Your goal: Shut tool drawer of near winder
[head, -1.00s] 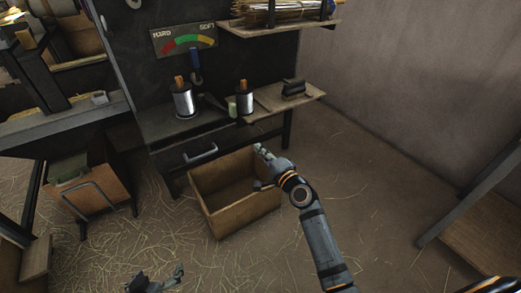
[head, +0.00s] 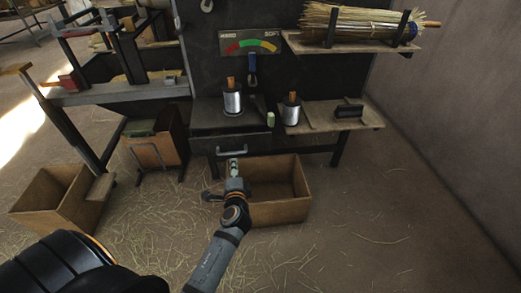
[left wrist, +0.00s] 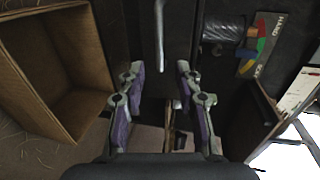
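The near winder's tool drawer (head: 205,146) is under the dark bench top, with a pale bar handle (head: 231,152) on its front. I cannot tell for sure how far the drawer stands out. My left gripper (head: 221,181) is open and empty, low in front of the drawer by the wooden box. In the left wrist view its two fingers, with purple pads (left wrist: 160,92), are spread apart. The handle (left wrist: 160,35) lies ahead between them, with no contact visible. My right gripper is not in view.
An open wooden box (head: 285,212) stands on the floor under the bench, close to my left gripper, and fills the left of the wrist view (left wrist: 30,70). Another box (head: 45,205) stands at left. Straw covers the floor; room is clear at right.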

